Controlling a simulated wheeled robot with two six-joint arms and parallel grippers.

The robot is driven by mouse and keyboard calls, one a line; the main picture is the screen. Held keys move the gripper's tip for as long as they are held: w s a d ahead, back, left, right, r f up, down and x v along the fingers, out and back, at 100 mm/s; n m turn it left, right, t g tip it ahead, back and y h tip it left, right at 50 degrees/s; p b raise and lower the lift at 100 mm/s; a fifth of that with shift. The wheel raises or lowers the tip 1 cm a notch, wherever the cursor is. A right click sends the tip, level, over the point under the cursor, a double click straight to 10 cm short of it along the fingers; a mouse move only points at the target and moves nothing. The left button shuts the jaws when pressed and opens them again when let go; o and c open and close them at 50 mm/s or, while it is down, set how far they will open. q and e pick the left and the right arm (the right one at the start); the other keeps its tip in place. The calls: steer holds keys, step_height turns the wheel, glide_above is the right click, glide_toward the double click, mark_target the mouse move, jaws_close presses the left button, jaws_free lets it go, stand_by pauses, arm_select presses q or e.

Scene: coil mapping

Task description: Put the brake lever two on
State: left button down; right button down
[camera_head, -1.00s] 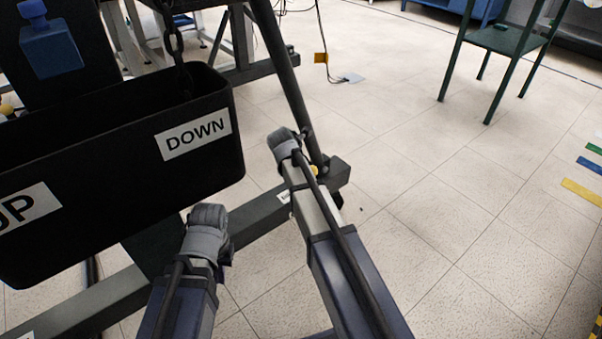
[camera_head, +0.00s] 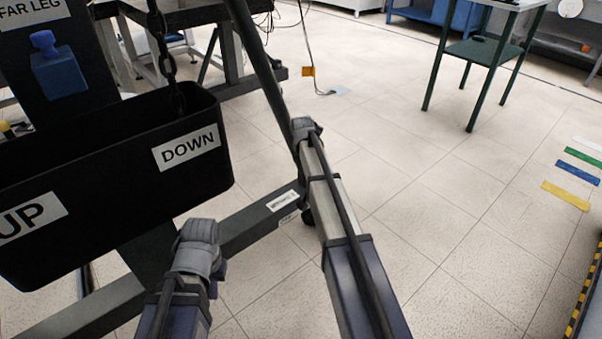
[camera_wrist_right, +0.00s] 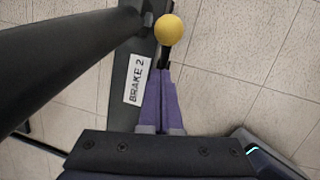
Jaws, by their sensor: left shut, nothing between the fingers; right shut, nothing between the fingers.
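The brake two lever, a yellow ball knob (camera_wrist_right: 168,28) on a short black stem, stands by the "BRAKE 2" label (camera_wrist_right: 138,80) on a dark beam in the right wrist view. My right gripper (camera_wrist_right: 164,74) has its purple fingers shut and empty, with the tips close to the stem below the knob. I cannot tell whether they touch it. In the head view the knob is not visible. My left gripper (camera_head: 198,238) is shut and empty in front of the dark frame below the black bin; its fingertips are mostly hidden.
A black bin (camera_head: 110,205) marked UP and DOWN hangs at the left, with a chain (camera_head: 165,60) above it. A dark slanted post (camera_head: 255,60) rises from the base beam (camera_head: 250,222). A green-legged table (camera_head: 480,55) stands at the back right.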

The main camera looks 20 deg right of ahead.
steer(key=d, duration=0.1)
steer(key=w+d+y, duration=0.1)
steer(key=shift+w+d+f+g+y, duration=0.15)
steer(key=shift+d+f+g+y, duration=0.05)
steer(key=shift+d+g+y, duration=0.1)
steer(key=shift+w+d+y, duration=0.1)
steer(key=shift+d+y, duration=0.25)
steer(key=shift+y, duration=0.05)
steer(key=shift+w+d+f, duration=0.15)
steer(key=shift+d+f, duration=0.1)
steer(key=shift+d, duration=0.6)
steer(key=shift+w+d+b, duration=0.1)
steer(key=shift+d+b, duration=0.1)
steer(key=shift+b, duration=0.1)
steer(key=shift+a+r, duration=0.1)
steer(key=shift+r, duration=0.05)
